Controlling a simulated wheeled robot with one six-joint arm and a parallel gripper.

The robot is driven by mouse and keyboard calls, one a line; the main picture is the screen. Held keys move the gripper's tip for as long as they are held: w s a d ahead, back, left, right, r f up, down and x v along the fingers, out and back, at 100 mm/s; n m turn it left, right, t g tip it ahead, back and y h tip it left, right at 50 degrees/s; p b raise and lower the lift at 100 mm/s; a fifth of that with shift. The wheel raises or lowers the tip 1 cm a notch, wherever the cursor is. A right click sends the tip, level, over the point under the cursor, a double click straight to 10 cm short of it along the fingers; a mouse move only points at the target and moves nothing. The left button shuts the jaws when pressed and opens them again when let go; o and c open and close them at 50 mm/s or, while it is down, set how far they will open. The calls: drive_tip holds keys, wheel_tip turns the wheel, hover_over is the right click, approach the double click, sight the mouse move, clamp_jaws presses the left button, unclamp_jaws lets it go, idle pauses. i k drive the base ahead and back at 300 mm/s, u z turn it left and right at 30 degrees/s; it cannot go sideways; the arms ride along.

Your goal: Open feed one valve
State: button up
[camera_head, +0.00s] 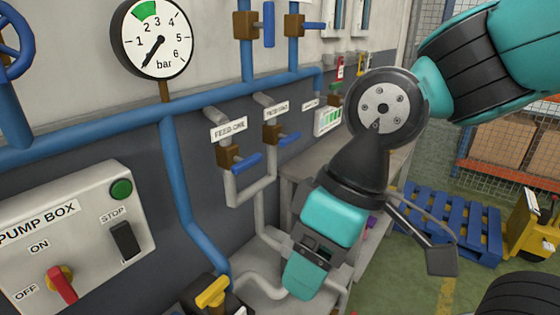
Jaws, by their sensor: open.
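The feed one valve has a brown body (229,158) on a grey vertical pipe, under a white label reading FEED ONE (229,128). Its blue lever (247,163) sticks out to the right, across the pipe. To its right is a similar valve (271,135) with a second feed label and a blue lever (290,138), also across its pipe. My gripper (304,275) hangs pointing down at lower centre, right of and below the feed one lever and apart from it in the picture. Its fingers are not clearly visible; nothing is seen held.
A pump box (95,225) with a red switch (62,284) is at left. A yellow handle (212,292) is at bottom centre. A gauge (152,38) has its needle low. Blue pipes cross the wall. A blue pallet (445,222) lies on the floor at right.

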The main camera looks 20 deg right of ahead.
sight(243, 164)
drive_tip(key=z, duration=0.5)
drive_tip(key=k, duration=1.2)
drive_tip(key=z, duration=0.95)
drive_tip(key=i, duration=0.75)
drive_tip(key=u, duration=0.65)
drive_tip(key=i, duration=0.8)
drive_tip(key=u, duration=0.65)
